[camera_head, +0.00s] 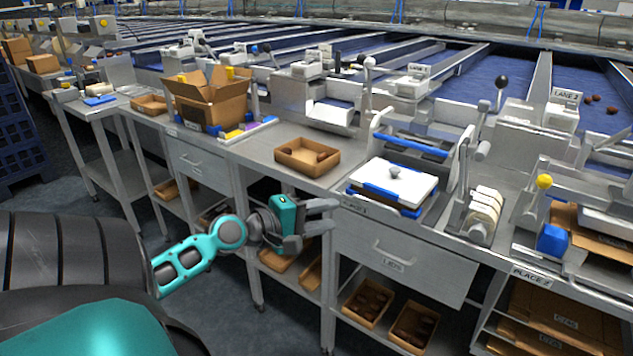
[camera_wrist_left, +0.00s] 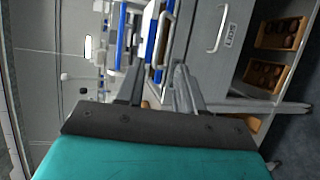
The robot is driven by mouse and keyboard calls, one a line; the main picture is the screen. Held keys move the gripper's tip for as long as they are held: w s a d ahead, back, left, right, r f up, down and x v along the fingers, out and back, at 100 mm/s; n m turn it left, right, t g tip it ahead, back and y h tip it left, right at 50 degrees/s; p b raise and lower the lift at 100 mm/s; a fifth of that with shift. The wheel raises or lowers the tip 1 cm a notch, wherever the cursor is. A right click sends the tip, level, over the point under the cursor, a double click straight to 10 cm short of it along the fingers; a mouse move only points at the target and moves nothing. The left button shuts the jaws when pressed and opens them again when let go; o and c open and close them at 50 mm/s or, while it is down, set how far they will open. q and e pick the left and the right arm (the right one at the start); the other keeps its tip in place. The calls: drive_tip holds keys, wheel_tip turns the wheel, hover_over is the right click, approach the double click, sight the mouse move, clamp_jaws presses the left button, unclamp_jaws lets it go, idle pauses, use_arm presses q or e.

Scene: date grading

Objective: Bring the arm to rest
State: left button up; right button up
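My left gripper (camera_head: 322,216) is in front of the steel workbench, near its front edge and beside the drawer front. Its two fingers are apart with nothing between them. In the left wrist view the same gripper (camera_wrist_left: 158,85) shows its fingers spread, with the bench and drawer beyond. The teal left arm (camera_head: 190,262) reaches in from the lower left, over the floor. My right gripper does not show in either view.
A cardboard tray (camera_head: 307,156) and a white-topped, blue-edged press (camera_head: 393,178) stand on the bench. A drawer (camera_head: 400,262) is below. Trays of dates (camera_head: 368,302) sit on the lower shelf. An open carton (camera_head: 207,98) stands further left. Grey floor is free left of the bench.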

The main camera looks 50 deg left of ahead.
use_arm(q)
drive_tip(key=shift+v, duration=0.75)
drive_tip(key=s+d+f+m+g, duration=0.2)
drive_tip(key=d+f+m, duration=0.3)
drive_tip(key=f, duration=0.4)
drive_tip(key=s+d+f+m+g, duration=0.1)
drive_tip(key=s+d+f+m, duration=0.1)
drive_tip(key=d+m, duration=0.3)
drive_tip(key=s+d+f+m+g+p, duration=0.1)
drive_tip(key=d+f+m, duration=0.3)
drive_tip(key=d, duration=0.4)
drive_tip(key=s+d+f+m+p, duration=0.1)
drive_tip(key=s+d+f+m, duration=0.2)
drive_tip(key=d+f+m, duration=0.1)
drive_tip(key=d+m, duration=0.1)
drive_tip(key=d, duration=0.1)
drive_tip(key=shift+s+d+f+m+g, duration=0.25)
drive_tip(key=shift+s+f+m+g, duration=0.05)
drive_tip(key=shift+f+g, duration=0.1)
